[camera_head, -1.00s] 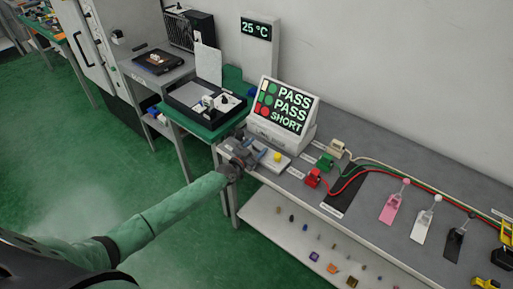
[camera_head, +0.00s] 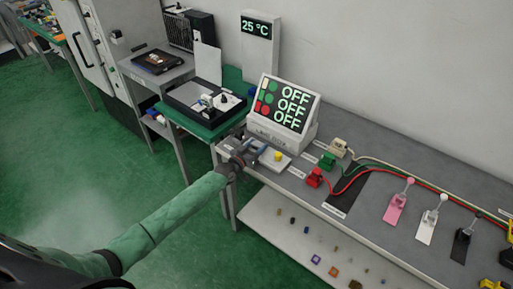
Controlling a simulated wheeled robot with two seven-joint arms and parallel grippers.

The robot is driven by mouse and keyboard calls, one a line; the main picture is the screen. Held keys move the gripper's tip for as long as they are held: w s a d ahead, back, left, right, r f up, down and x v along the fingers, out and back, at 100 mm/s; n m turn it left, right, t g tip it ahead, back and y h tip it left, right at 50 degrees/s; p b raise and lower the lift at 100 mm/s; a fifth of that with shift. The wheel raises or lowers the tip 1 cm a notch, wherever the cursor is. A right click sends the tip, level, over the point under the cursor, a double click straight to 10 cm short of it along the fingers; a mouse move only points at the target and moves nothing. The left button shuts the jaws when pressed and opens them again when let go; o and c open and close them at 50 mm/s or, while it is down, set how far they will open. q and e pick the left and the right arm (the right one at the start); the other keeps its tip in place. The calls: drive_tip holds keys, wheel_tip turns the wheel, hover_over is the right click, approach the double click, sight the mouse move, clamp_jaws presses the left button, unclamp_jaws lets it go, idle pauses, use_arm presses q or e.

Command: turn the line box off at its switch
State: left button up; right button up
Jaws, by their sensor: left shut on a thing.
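The line box (camera_head: 283,132) is a white case with a sloped display (camera_head: 284,104) that reads OFF on three lines, beside coloured dots. It stands at the left end of the grey bench. My left gripper (camera_head: 246,151) is at the bench's left edge, in front of the box, shut on a small part at the left end of the light plate there. I take that part to be the switch; the fingers hide most of it. A yellow button (camera_head: 277,156) sits on the same plate, right of the gripper. My right gripper is not in view.
White, green (camera_head: 326,161) and red (camera_head: 315,177) plugs with cables lie right of the plate. Pink (camera_head: 396,208), white and black lever tags stand further right. A green table (camera_head: 196,127) with a black tray is behind left. A lower shelf holds several small parts.

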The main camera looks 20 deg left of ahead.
use_arm(q)
drive_tip(key=o, duration=1)
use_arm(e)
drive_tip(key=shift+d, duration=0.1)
use_arm(q)
drive_tip(key=shift+s, duration=0.1)
drive_tip(key=shift+s+a+f, duration=0.1)
drive_tip(key=shift+s, duration=0.1)
drive_tip(key=b+v, duration=0.2)
drive_tip(key=v, duration=0.3)
drive_tip(key=shift+v, duration=1.15)
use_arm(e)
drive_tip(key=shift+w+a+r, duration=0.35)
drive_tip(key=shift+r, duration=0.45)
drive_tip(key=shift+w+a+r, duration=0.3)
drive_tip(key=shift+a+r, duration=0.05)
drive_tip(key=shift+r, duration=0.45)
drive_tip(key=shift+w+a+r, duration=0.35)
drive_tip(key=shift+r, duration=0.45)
